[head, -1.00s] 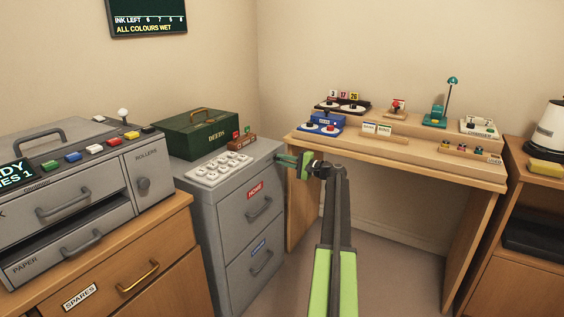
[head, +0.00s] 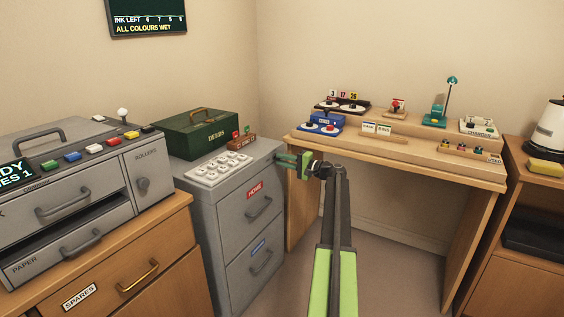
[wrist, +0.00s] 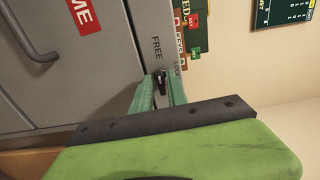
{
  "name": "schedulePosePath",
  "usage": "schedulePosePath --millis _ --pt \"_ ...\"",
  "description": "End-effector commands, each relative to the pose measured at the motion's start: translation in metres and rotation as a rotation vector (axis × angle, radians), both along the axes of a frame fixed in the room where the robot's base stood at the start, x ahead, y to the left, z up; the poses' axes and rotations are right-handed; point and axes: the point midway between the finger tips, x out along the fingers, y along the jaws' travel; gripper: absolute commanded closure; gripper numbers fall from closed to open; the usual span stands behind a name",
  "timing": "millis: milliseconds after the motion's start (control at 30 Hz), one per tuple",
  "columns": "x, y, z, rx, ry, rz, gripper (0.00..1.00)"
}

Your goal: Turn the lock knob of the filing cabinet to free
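The grey filing cabinet (head: 228,220) stands left of centre in the head view, with a red-labelled top drawer and a blue-labelled lower one. Its small dark lock knob (wrist: 159,74) shows in the wrist view, close to the words FREE and LOCK on the cabinet. My gripper (head: 290,160) is at the cabinet's upper right edge in the head view. In the wrist view its two green fingers (wrist: 160,88) lie on either side of the knob, with little gap to it. Whether they press on it cannot be told. The knob is hidden in the head view.
A green DEEDS box (head: 200,134), a white keypad (head: 219,168) and a small key rack (head: 241,141) sit on the cabinet. A grey printer (head: 75,190) stands at left on a wooden cupboard. A wooden desk (head: 400,165) with small items stands right of my gripper; floor shows beneath.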

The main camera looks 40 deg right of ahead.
Motion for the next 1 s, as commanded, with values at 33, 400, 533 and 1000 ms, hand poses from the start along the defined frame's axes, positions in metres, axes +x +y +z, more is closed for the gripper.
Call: schedulePosePath --millis 33,400,533,1000 --pt "0.0 0.0 0.0 0.0 -0.001 -0.001 0.73" --pt "-0.003 -0.001 0.001 0.002 -0.002 -0.003 0.69" --pt "-0.022 -0.006 0.001 0.003 -0.003 -0.006 0.69" --pt "-0.144 -0.036 0.001 0.001 -0.002 -0.004 0.69"
